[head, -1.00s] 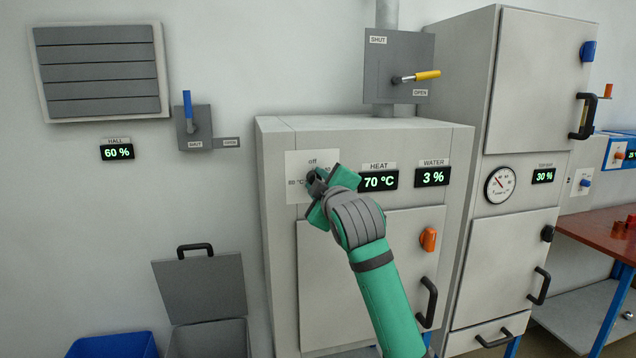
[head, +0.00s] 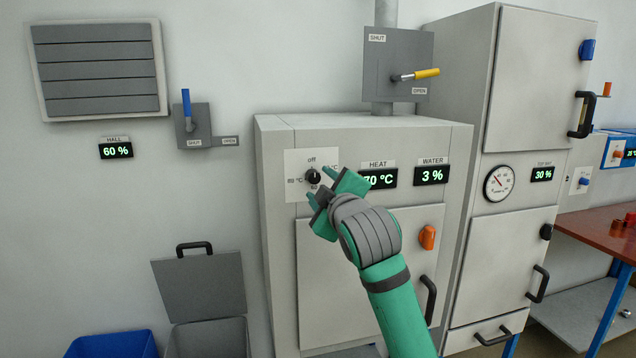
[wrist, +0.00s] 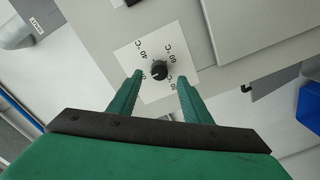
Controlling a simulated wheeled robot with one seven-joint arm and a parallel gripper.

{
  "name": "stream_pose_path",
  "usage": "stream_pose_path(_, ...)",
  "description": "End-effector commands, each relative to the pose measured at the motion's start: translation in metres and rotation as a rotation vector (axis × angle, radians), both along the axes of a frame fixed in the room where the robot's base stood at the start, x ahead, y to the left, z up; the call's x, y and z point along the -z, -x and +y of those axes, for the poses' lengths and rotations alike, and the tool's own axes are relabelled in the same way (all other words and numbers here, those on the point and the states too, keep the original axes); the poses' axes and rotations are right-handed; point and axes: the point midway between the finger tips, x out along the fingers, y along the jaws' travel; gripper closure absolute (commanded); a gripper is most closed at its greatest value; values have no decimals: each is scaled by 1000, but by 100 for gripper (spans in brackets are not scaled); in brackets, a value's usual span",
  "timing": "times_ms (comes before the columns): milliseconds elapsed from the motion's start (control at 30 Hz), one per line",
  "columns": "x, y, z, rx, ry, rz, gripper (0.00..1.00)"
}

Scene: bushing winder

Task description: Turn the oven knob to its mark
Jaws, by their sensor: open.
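The oven knob (head: 313,176) is a small black dial on a white plate (head: 296,162) on the oven front. In the wrist view the knob (wrist: 160,70) shows between and beyond the fingertips (wrist: 160,79), apart from both.
The heat display (head: 379,179) reads 70 °C, partly behind my gripper, and the water display (head: 432,175) reads 3 %. An orange latch (head: 428,238) and a black door handle (head: 427,301) stick out at the lower right.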

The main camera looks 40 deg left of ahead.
Motion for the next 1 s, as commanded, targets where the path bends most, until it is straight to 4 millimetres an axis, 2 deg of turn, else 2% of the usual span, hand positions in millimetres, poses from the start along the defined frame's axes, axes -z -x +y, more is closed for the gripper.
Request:
stream_pose_path(200, -1, 24, -29, 1, -1, -2, 55)
stream_pose_path(400, -1, 34, -42, 1, 0, 0, 55)
stream_pose_path(1000, 0, 35, -43, 0, -1, 2, 55)
